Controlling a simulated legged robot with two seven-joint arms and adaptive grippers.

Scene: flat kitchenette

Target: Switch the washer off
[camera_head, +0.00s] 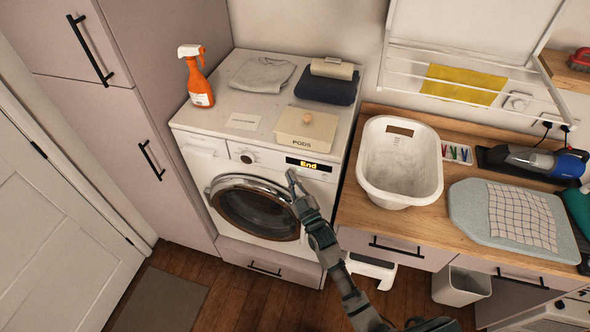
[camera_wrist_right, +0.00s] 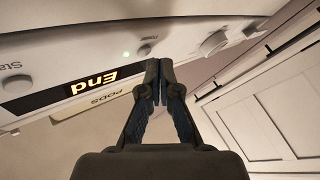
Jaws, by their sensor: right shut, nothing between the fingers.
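The white washer (camera_head: 208,165) stands between the tall cabinet and the wooden counter, its round door shut. Its display (camera_head: 308,164) is lit and reads "End"; the display also shows upside down in the right wrist view (camera_wrist_right: 72,91). In that view a small button (camera_wrist_right: 144,50) sits beside a lit green light (camera_wrist_right: 126,54), and a round knob (camera_wrist_right: 214,43) is further right. A button (camera_wrist_right: 17,83) by a cut-off "Sta" label is at the left. My right gripper (camera_head: 292,174) is shut and empty in front of the panel; its tips (camera_wrist_right: 159,68) appear close to the small button. Contact cannot be told.
On the washer stand a spray bottle (camera_head: 199,82), a PODS box (camera_head: 308,127), and folded cloths (camera_head: 262,75). A white basin (camera_head: 400,188) is on the counter at the right. A drying rack (camera_head: 460,65) hangs above. Floor before the washer is mostly clear.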

